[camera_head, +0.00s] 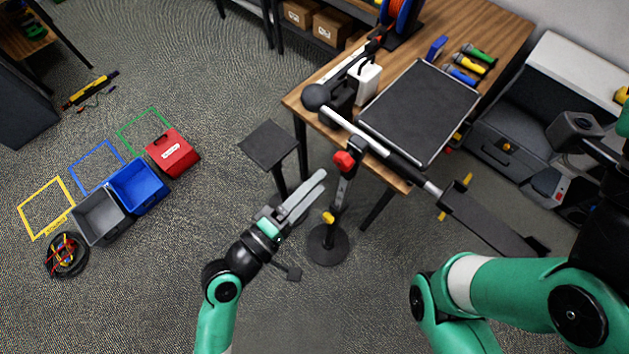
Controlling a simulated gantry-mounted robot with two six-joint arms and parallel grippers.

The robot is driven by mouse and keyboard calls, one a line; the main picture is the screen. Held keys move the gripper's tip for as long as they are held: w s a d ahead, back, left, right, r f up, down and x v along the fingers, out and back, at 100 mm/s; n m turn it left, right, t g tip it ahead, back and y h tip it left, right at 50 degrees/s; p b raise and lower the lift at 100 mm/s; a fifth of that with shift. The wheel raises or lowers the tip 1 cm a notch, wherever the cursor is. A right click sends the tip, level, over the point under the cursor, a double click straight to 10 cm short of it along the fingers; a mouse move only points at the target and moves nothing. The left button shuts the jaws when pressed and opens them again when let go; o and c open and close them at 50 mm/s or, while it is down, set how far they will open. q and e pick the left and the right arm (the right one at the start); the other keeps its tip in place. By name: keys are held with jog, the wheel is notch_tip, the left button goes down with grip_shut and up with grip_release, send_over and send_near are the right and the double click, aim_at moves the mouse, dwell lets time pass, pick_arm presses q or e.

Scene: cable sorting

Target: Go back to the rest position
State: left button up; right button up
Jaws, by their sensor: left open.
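My left gripper (305,196) hangs over the floor in the lower middle of the head view, at the end of the green left arm. Its two grey fingers point up and right, with nothing seen between them. It is apart from the wooden table (478,22) and near a black stand (328,245) with a red knob. A coil of cables (67,254) lies on the floor at the far left.
A grey bin (100,217), a blue bin (138,186) and a red box (172,153) stand on the floor near yellow, blue and green frames. A black stool (268,146) stands left of the table. A dark mat (420,110) lies on the table. Floor left of my gripper is clear.

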pick_arm(q)
jog(key=shift+w+r, duration=0.1)
jog(key=shift+w, duration=0.1)
dwell(0.3)
jog(key=w+a+r+m+t, duration=0.1)
jog(key=a+r+m+t, duration=0.1)
jog(key=r, duration=0.9)
jog(key=w+a+r+m+t, duration=0.1)
jog(key=a+r+m+t, duration=0.15)
jog(key=r, duration=0.75)
jog(key=w+a+r+m+t, duration=0.2)
jog(key=r+t, duration=0.1)
jog(key=r, duration=0.8)
jog(key=s+a+r+m+t+y, duration=0.25)
jog(key=s+a+r+y, duration=0.2)
jog(key=r, duration=0.25)
jog(key=s+a+r+m+t+y, duration=0.1)
jog(key=s+a+r+t+y, duration=0.25)
jog(key=a+r+y, duration=0.25)
notch_tip(320, 180, up, 22)
jog(key=p, duration=2.2)
jog(key=shift+w+d+r+m+h, duration=0.2)
jog(key=shift+d+r+m+h, duration=0.1)
jog(key=shift+h, duration=0.15)
jog(key=shift+f, duration=0.1)
